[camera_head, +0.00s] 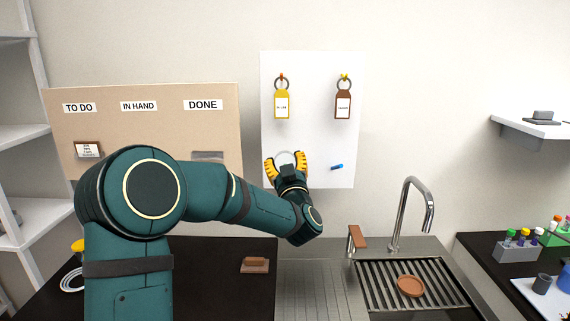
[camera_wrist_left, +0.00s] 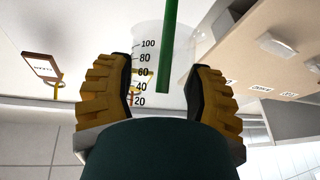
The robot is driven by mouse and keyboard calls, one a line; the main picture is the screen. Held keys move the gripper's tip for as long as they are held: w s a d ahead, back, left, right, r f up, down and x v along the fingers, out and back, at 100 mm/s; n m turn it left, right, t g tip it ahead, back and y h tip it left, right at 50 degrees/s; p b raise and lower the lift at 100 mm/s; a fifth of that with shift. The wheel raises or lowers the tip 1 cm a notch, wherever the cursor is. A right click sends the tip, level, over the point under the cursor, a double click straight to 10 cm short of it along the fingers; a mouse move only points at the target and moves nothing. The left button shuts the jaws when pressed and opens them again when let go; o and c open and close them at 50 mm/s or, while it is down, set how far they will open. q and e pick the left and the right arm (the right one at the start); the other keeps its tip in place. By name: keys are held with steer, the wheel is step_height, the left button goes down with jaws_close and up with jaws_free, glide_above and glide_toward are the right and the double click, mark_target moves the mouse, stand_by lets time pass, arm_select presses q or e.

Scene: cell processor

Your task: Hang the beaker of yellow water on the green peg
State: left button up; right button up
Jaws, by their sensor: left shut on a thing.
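My left gripper (camera_head: 286,166) is raised at the lower left of the white peg panel (camera_head: 312,140). Its yellow fingers are shut on a clear beaker (camera_head: 285,157), mostly hidden behind the gripper in the head view. In the left wrist view my left gripper (camera_wrist_left: 160,95) has the beaker (camera_wrist_left: 150,58) between its fingers, with printed marks from 20 to 100. I cannot make out yellow water in it. The green peg (camera_wrist_left: 171,45) crosses the beaker's outline there; I cannot tell whether they touch. The green peg is hidden in the head view. My right gripper is out of view.
A yellow tag (camera_head: 282,104) and a brown tag (camera_head: 343,105) hang on the panel's upper pegs. A blue peg (camera_head: 337,167) is at the lower right. A tan board (camera_head: 150,120) stands left. Below are a sink (camera_head: 375,300) and faucet (camera_head: 428,210).

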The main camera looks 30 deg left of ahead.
arm_select(q)
steer(key=o, duration=1.4)
steer(key=v, duration=1.2)
